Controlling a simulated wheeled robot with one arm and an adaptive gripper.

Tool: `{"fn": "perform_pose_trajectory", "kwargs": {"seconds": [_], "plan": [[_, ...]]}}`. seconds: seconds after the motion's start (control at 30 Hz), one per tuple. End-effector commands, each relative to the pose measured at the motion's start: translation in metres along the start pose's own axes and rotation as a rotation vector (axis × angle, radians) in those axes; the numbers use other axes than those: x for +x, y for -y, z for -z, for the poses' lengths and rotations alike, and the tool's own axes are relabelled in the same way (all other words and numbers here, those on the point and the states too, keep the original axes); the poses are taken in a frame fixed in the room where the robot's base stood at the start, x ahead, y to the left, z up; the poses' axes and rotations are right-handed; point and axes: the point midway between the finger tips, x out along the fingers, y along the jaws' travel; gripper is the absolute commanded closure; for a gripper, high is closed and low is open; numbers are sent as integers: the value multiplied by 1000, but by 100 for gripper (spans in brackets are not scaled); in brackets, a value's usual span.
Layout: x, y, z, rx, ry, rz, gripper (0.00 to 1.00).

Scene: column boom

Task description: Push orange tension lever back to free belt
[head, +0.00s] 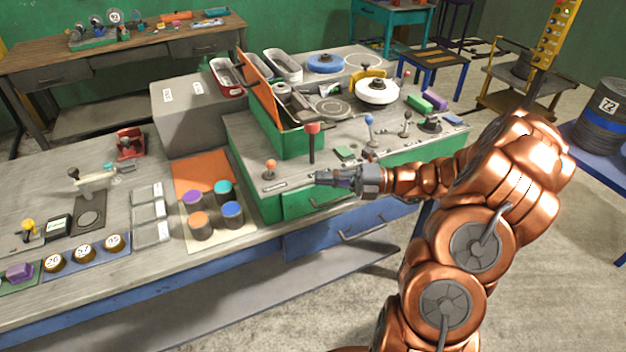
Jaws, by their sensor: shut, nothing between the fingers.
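An orange-knobbed lever (270,169) stands near the front left corner of the green machine's top, roughly upright on a small base. It looks like the orange tension lever. My gripper (319,177) is shut and empty, just above the machine's front edge, to the right of the orange lever and apart from it. A taller red-topped lever (312,140) stands just behind my gripper. A belt cannot be clearly made out; an open green box (283,135) with an orange lid (259,79) stands behind the levers.
The green machine (262,207) carries a blue-knobbed lever (370,124), a white wheel (377,91) and a blue wheel (325,64). Coloured cylinders (232,212) stand on the workbench at the left. A grey box (196,112) is behind. The machine's top around the orange lever is mostly clear.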

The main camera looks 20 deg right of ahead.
Motion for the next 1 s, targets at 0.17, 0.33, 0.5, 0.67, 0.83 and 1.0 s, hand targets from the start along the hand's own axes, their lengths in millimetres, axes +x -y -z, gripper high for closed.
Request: {"fn": "perform_pose_trajectory", "kwargs": {"seconds": [0.17,0.33,0.5,0.67,0.83,1.0], "plan": [[-2,0,0,1,0,1,100],[-2,0,0,0,0,0,100],[10,-5,9,-50,-45,16,100],[42,-18,43,-227,-198,62,100],[75,-32,95,-503,-430,102,100],[91,-40,148,-776,-669,99,100]]}}
